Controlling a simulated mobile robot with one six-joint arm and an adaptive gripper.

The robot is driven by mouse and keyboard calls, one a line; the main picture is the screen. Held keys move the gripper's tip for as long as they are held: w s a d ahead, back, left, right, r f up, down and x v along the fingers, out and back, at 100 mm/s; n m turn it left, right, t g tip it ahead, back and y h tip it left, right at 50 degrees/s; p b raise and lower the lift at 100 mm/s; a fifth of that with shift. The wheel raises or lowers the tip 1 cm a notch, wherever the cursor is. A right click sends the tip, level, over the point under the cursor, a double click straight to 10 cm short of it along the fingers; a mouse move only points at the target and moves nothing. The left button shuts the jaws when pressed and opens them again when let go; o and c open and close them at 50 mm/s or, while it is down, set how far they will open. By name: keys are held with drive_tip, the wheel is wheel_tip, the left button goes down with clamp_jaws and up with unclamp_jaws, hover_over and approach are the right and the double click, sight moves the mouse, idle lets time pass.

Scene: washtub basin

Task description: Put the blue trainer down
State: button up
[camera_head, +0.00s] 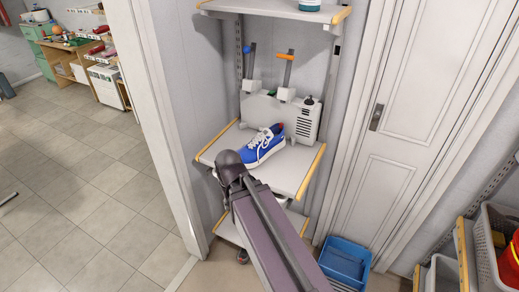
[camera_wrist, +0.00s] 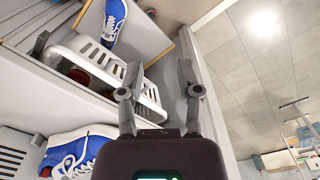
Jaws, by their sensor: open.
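A blue trainer (camera_head: 260,149) with a white sole and white laces rests on the middle shelf (camera_head: 287,178) in the head view, in front of a grey vented appliance. The wrist view shows a blue trainer at lower left (camera_wrist: 75,152) and another blue trainer (camera_wrist: 114,20) at the top, on another surface. I cannot tell for certain which of these is the one in the head view. My gripper (camera_wrist: 160,78) is open, with nothing between its fingers. In the head view my arm's end is just in front of the shelf and hides the fingers.
The grey appliance (camera_head: 305,118) with two upright levers stands at the back of the shelf. A blue basin (camera_head: 345,260) is on the floor at right. A closed white door (camera_head: 412,110) is to the right, and open tiled floor (camera_head: 80,190) to the left.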

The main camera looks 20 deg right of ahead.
drive_tip(key=w+d+r+m+t+h+p, duration=0.1)
drive_tip(key=w+d+r+m+h, duration=0.1)
drive_tip(key=w+d+m, duration=0.3)
drive_tip(key=w+r+m+h+p, duration=0.2)
drive_tip(key=w+r, duration=0.1)
drive_tip(key=w, duration=0.5)
drive_tip(key=m+t+h+p, duration=0.15)
drive_tip(key=m+h, duration=0.25)
drive_tip(key=m, duration=0.4)
approach(253, 139)
drive_tip(key=v, duration=0.2)
drive_tip(key=shift+a+p, duration=0.15)
drive_tip(key=shift+p, duration=0.25)
drive_tip(key=b+x, duration=0.5)
drive_tip(key=x, duration=0.2)
drive_tip(key=shift+b+x, duration=0.6)
drive_tip(key=shift+x, duration=0.2)
drive_tip(key=shift+w+r, duration=0.1)
